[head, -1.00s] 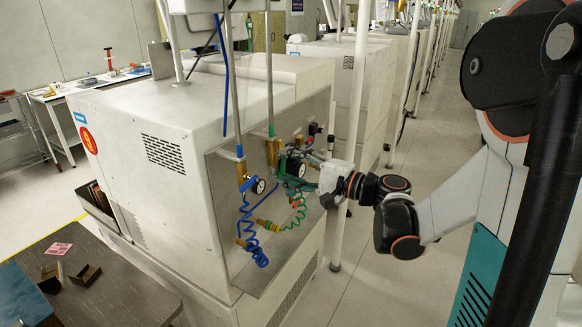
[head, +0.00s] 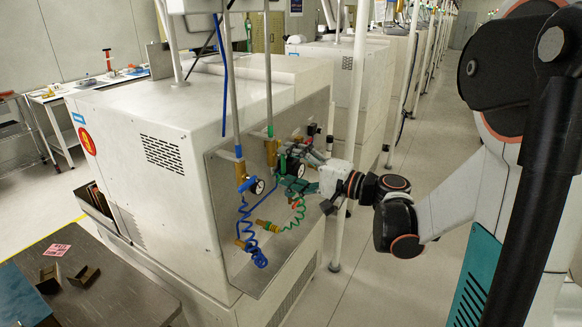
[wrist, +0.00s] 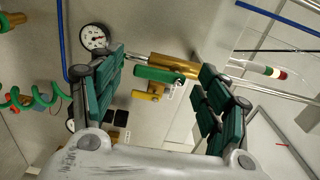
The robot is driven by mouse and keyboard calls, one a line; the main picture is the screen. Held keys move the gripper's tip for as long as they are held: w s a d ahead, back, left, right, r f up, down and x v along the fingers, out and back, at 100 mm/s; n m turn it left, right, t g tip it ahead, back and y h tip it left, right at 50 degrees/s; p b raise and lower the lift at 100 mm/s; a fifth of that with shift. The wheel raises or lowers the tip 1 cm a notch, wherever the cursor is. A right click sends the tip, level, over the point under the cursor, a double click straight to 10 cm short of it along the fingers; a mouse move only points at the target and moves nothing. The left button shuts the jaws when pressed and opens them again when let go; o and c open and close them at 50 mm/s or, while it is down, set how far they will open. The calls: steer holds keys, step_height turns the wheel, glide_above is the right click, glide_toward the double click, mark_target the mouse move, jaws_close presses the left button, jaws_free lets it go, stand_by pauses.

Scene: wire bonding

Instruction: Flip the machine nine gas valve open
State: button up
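I see no clear contact. In the head view my gripper (head: 300,187) is at the panel and partly covers the fittings there. A blue-handled brass valve (head: 242,177) is to its left. The green-marked fitting (head: 271,145) is above left of it.
The white machine (head: 140,115) bears a round red sign (head: 87,141), too small to read surely. Dial gauges (head: 257,186), a blue coiled hose (head: 246,225) and a green coiled hose (head: 298,212) crowd the panel. A white post (head: 346,150) stands close to my gripper. The aisle floor is clear.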

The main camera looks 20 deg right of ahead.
steer(key=v, duration=1.2)
steer(key=shift+w, duration=0.1)
stand_by(0.4)
